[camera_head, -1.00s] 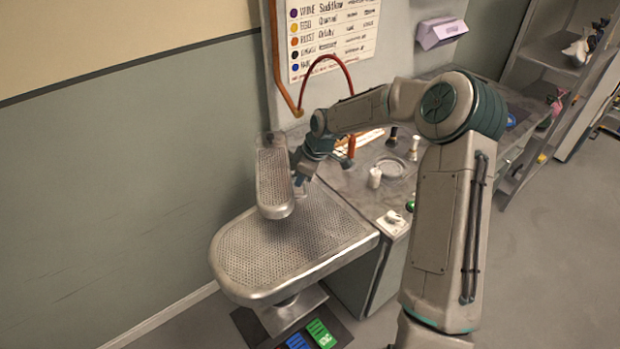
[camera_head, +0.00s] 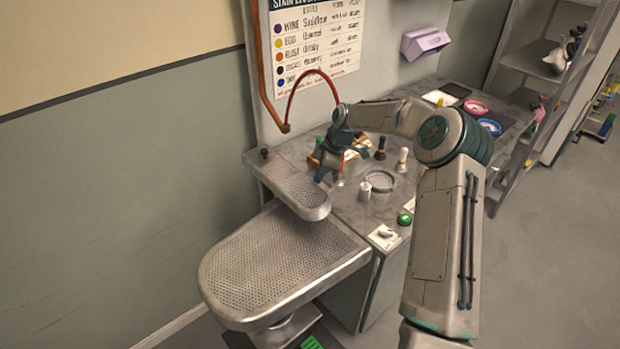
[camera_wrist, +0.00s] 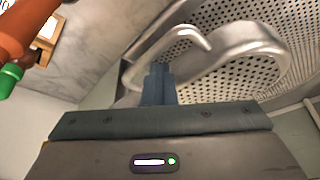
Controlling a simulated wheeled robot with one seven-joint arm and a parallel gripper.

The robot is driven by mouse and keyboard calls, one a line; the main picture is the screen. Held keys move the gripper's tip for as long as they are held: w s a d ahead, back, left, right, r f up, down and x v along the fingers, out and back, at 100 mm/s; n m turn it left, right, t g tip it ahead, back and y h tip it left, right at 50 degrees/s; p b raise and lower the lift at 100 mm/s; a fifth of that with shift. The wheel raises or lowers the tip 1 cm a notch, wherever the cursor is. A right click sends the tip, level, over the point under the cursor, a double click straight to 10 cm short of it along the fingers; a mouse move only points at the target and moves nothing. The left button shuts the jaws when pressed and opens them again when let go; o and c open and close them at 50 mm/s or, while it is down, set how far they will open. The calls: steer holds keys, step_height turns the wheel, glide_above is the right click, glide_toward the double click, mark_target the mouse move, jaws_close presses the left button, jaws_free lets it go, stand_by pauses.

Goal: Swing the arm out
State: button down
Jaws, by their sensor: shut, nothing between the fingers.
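The sleeve arm (camera_head: 290,185) is a narrow perforated metal board with a rounded end. It reaches toward the lower right above the larger perforated board (camera_head: 270,265). I cannot tell whether the fingers touch the handle.
A red hose (camera_head: 312,73) arches behind my gripper. In the wrist view an orange bottle (camera_wrist: 25,28) is near the top left.

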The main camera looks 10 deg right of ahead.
steer(key=shift+w+d+r, duration=0.15)
steer(key=shift+w+d, duration=0.15)
steer(key=shift+d, duration=0.3)
steer(key=shift+r, duration=0.2)
step_height(320, 180, up, 9)
steer(key=w+d+p, duration=0.1)
steer(key=p, duration=0.4)
steer(key=shift+w+d+f, duration=0.15)
steer(key=shift+w+d, duration=0.1)
steer(key=shift+d, duration=0.05)
steer(key=shift+s, duration=0.1)
